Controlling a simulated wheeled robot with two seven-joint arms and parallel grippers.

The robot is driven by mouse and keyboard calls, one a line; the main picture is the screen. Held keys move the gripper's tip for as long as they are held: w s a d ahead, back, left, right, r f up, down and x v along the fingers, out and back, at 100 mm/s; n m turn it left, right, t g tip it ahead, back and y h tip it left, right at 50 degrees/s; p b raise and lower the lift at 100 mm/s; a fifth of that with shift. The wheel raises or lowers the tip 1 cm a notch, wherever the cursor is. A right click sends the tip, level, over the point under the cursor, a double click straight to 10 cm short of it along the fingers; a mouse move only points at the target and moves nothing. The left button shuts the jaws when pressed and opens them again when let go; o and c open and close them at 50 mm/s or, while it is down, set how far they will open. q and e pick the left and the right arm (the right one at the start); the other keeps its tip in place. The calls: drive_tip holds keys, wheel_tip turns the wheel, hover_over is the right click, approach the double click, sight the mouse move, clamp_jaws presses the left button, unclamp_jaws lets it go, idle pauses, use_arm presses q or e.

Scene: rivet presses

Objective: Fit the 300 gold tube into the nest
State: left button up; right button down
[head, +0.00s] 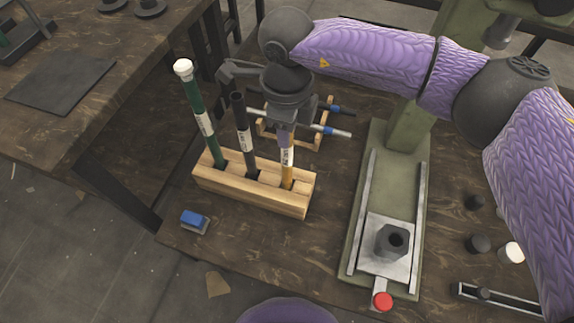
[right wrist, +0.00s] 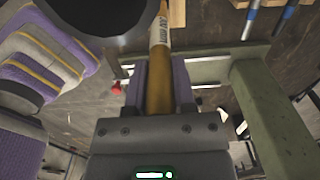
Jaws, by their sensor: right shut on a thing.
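The gold tube (head: 288,170) with a white label stands in the right slot of the wooden rack (head: 250,192); its lower end is hidden in the slot. My right gripper (head: 286,135) is shut around its upper part from above. In the right wrist view the gold tube (right wrist: 159,92) runs between the two purple-padded fingers. The nest (head: 393,241), a dark block with a round hole, sits on the light plate of the green press to the right, well apart from the tube. My left gripper is not in view.
A green tube (head: 197,118) with a white cap and a black tube (head: 243,135) stand in the same rack. Blue-ended rods lie on a wooden stand (head: 318,140) behind. A red knob (head: 383,301) fronts the press. A blue block (head: 194,221) lies near the table's left edge.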

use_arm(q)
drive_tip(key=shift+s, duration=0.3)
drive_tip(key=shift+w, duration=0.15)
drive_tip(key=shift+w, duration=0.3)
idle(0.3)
